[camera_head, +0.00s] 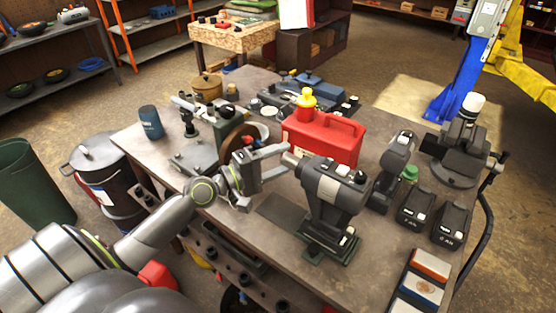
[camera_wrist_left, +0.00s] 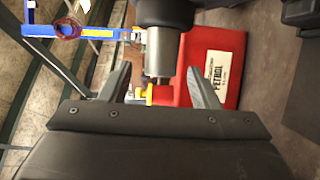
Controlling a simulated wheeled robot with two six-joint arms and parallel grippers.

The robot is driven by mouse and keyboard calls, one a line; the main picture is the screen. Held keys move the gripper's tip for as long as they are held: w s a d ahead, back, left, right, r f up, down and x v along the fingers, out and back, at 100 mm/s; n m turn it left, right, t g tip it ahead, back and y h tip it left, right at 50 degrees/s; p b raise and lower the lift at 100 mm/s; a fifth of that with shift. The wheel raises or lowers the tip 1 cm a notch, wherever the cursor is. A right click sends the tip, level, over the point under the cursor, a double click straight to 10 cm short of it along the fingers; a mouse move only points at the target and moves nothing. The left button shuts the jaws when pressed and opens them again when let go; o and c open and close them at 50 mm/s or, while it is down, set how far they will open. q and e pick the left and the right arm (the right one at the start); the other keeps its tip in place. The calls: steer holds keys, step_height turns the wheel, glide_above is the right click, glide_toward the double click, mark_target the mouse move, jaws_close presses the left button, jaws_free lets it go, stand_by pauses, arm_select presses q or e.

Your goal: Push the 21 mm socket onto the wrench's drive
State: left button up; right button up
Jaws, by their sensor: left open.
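The wrench (camera_head: 333,192), a dark power tool with a grey body, stands upright on the table, its front end facing left. A silver cylinder (camera_wrist_left: 158,50) extends from its dark front housing in the left wrist view. I cannot tell whether this is the 21 mm socket or the wrench's own nose; no size marking is readable. A thin dark part shows below it. My left gripper (camera_head: 284,160) is open, its two fingers on either side of the wrench's front end. In the left wrist view the gripper (camera_wrist_left: 158,72) has visible gaps beside the cylinder. My right gripper is out of view.
A red petrol can (camera_head: 322,137) with a yellow cap stands close behind the wrench. A drill (camera_head: 394,163) and black batteries (camera_head: 416,208) are to its right. A dark mat (camera_head: 281,212) lies in front. A bench vise (camera_head: 463,145) is at the right edge.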

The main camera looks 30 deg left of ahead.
arm_select(q)
steer(key=b+v, duration=0.4)
steer(key=v, duration=1.3)
steer(key=shift+s+b, duration=0.2)
steer(key=shift+b, duration=0.15)
stand_by(0.6)
steer(key=shift+a, duration=0.1)
